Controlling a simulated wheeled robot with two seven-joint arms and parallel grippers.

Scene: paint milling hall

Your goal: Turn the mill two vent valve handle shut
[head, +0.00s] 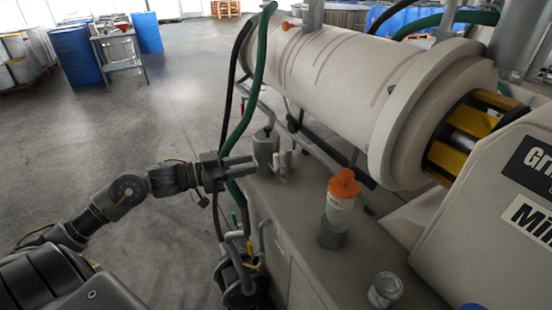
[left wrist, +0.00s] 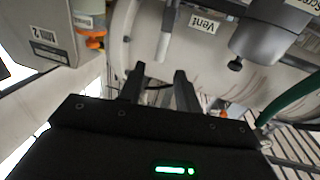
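In the left wrist view a white label reading "Vent" (left wrist: 204,22) sits on a pale surface. Beside it a pale grey bar-like handle (left wrist: 165,34) points down the picture, beyond my fingertips. My left gripper (left wrist: 159,72) has its two dark fingers apart with nothing visible between them; the handle is ahead of the gap and seems apart from them. In the head view my left gripper (head: 243,165) reaches right to a grey cylindrical fitting (head: 264,147) at the cabinet's far corner. The handle cannot be made out clearly there. My right gripper is not in view.
A bottle with an orange cap (head: 342,193) and a glass jar (head: 384,289) stand on the cabinet top (head: 290,205). A green hose (head: 258,75) hangs close to my left gripper. The large mill drum (head: 330,65) lies behind. Open floor (head: 150,130) is at left.

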